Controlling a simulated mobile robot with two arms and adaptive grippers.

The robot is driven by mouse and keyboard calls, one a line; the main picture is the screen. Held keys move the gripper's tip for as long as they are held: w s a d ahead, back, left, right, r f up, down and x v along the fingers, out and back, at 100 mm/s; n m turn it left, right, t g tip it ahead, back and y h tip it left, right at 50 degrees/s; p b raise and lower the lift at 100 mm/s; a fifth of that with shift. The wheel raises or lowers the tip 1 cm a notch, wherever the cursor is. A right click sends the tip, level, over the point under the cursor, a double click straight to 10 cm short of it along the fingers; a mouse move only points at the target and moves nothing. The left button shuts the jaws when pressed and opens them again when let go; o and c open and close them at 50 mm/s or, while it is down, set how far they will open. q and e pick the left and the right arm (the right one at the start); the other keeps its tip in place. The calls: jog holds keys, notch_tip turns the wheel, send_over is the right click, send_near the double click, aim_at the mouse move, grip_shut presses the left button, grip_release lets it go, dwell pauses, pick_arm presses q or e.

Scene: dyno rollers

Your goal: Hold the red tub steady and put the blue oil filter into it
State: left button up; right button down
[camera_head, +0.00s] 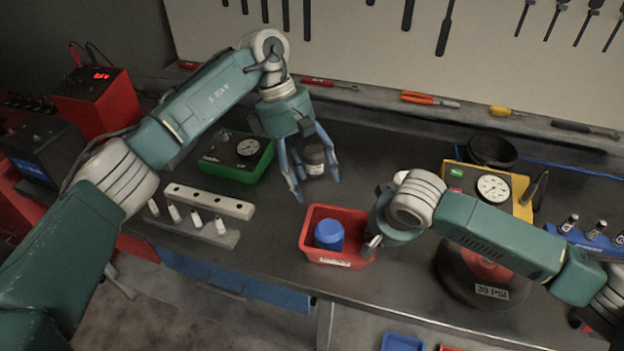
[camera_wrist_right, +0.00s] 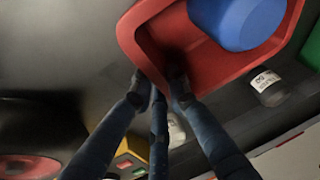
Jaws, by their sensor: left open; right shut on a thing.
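The red tub (camera_head: 312,248) stands on the dark bench near its front edge and also shows in the right wrist view (camera_wrist_right: 203,76). The blue oil filter (camera_head: 328,232) is inside the tub, with its top in sight in the right wrist view (camera_wrist_right: 238,18). My right gripper (camera_head: 372,242) is shut on the tub's right wall; its fingertips (camera_wrist_right: 166,88) pinch the wall in the wrist view. My left gripper (camera_head: 318,188) is open and empty, fingers pointing down, behind the tub and apart from the filter.
A dark labelled jar (camera_head: 313,160) stands behind the tub, between the left fingers in the picture. A green gauge box (camera_head: 236,158) and a metal rack (camera_head: 208,200) are to the left. A yellow gauge box (camera_head: 462,178) and a round weight (camera_head: 462,283) are to the right.

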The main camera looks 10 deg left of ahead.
jog(key=shift+f, duration=0.15)
jog(key=c, duration=1.6)
grip_release()
